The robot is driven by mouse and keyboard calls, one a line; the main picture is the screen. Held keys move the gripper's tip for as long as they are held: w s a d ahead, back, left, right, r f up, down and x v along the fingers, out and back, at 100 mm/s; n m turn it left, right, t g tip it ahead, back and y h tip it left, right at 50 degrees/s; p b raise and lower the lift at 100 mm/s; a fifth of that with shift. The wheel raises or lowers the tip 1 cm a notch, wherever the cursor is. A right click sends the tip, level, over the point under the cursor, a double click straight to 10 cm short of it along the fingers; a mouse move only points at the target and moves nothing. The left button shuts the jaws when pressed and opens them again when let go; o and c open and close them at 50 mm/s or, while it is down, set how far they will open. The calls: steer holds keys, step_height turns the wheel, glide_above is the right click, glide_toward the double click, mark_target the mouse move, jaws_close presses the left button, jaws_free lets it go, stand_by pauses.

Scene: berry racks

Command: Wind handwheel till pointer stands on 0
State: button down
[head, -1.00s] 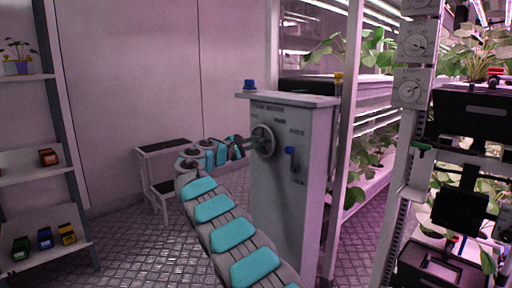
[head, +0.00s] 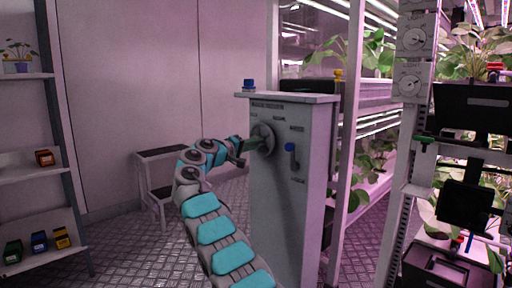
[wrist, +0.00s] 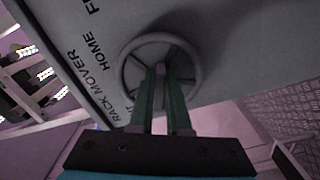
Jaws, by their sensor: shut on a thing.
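The grey handwheel (head: 263,137) is on the front of a grey pedestal (head: 276,215) lettered RACK MOVER. In the wrist view the round rim of the handwheel (wrist: 127,52) and its spokes show, with the word HOME beside it. My gripper (head: 256,143) reaches the wheel from the left. In the wrist view the two green fingers of my gripper (wrist: 161,78) are shut on the wheel near its centre; the fingers hide part of the hub. Round dials with dark pointers, such as the lower dial (head: 411,86), are on the white post at right. Their figures are too small to read.
A blue-handled lever (head: 290,149) is on the pedestal, right of the wheel. A blue knob (head: 249,85) stands on its top. A step stool (head: 165,153) is behind my arm. Planted racks (head: 370,90) stand at right, a shelf with small boxes (head: 40,242) at left.

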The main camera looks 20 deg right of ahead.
steer(key=shift+w+a+f+m+p, duration=0.15)
steer(key=shift+m+p, duration=1.05)
steer(key=shift+m, duration=0.85)
steer(key=shift+w+d+f+m+p, duration=0.1)
steer(key=shift+w+f+m+p, duration=0.1)
steer(key=shift+m+p, duration=1.4)
steer(key=shift+w+a+f+m+p, duration=0.15)
steer(key=shift+m+p, duration=0.65)
steer(key=shift+m, duration=1.65)
steer(key=c, duration=0.9)
jaws_free()
steer(key=shift+v, duration=3.85)
